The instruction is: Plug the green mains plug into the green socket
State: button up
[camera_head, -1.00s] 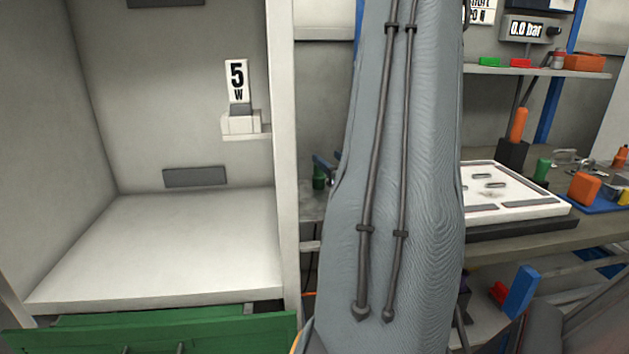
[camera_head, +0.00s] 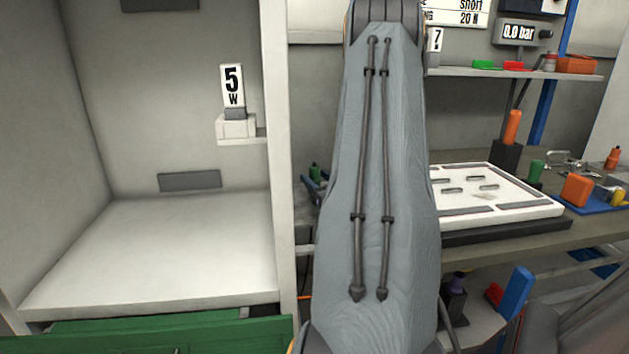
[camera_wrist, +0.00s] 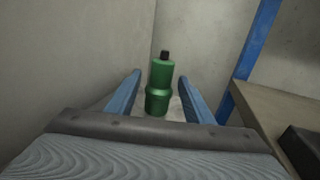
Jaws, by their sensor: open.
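In the wrist view a green, bottle-shaped piece (camera_wrist: 158,92) with a black tip stands upright on a light surface near a wall corner. It may be the green mains plug, but its shape does not make this certain. My gripper (camera_wrist: 160,75) is open, with one blue finger on each side of the green piece and visible gaps between. In the head view a small green piece (camera_head: 315,172) shows left of my arm, beside blue shapes that look like my fingers; my arm partly hides this area. I cannot make out a green socket.
A white cabinet with a "5 W" sign (camera_head: 232,86) stands left, above a green front (camera_head: 180,334). On the right bench lie a white board (camera_head: 495,190), an orange block (camera_head: 577,189) and a green cylinder (camera_head: 536,170). A blue post (camera_wrist: 252,60) rises at right in the wrist view.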

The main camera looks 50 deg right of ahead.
jog(key=shift+x, duration=0.9)
jog(key=c, duration=1)
